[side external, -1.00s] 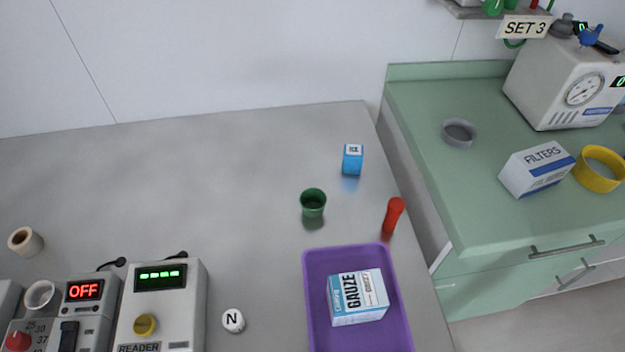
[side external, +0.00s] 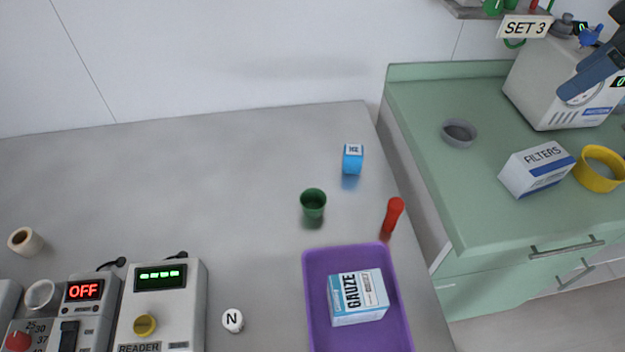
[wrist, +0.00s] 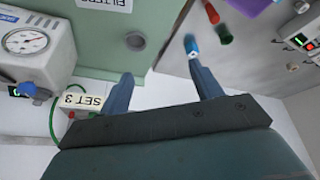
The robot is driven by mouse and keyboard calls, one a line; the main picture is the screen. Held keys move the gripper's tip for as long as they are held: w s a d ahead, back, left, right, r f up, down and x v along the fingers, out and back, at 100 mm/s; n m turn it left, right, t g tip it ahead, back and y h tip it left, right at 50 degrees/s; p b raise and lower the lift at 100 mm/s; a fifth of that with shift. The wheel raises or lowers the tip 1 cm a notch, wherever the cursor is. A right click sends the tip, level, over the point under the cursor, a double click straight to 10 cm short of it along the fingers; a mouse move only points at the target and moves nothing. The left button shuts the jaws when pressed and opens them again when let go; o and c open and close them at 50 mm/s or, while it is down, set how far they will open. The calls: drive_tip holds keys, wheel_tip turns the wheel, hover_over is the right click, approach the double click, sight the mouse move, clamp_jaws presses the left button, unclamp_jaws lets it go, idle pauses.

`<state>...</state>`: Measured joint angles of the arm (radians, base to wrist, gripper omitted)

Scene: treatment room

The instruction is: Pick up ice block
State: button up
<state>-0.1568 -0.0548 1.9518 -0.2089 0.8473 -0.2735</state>
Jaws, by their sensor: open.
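The ice block (side external: 352,160) is a small blue block with a white "ICE" label. It stands on the grey table near its back right part, behind the green cup (side external: 313,203). In the wrist view the ice block (wrist: 191,46) shows small, close to the tip of the right finger in the picture but well beyond it. My gripper (wrist: 163,82) is open and empty, with its two blue fingers spread wide. In the side view only a dark blue part of my arm enters at the upper right, over the white gauge machine.
A red tube (side external: 392,216) stands near the table's right edge. A purple tray (side external: 318,262) holds a gauze box. The green counter bears a grey ring (side external: 459,132), a filters box (side external: 537,169) and a yellow ring (side external: 598,169). The back left of the table is clear.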

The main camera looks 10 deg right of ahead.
drive_tip(key=w+a+f+n+g+y, duration=0.1)
drive_tip(key=w+a+f+n, duration=0.3)
drive_tip(key=w+a+f, duration=0.5)
drive_tip(key=n+g+y, duration=0.1)
drive_tip(key=n+g, duration=0.1)
drive_tip(key=n, duration=0.2)
approach(355, 149)
drive_tip(key=shift+s+d+r, duration=0.2)
drive_tip(key=shift+d+r, duration=0.05)
drive_tip(key=shift+r, duration=0.25)
drive_tip(key=shift+f, duration=0.15)
drive_tip(key=shift+x, duration=4.1)
drive_tip(key=shift+a, duration=0.1)
drive_tip(key=shift+x, duration=2.6)
drive_tip(key=shift+w, duration=0.1)
drive_tip(key=c, duration=1.1)
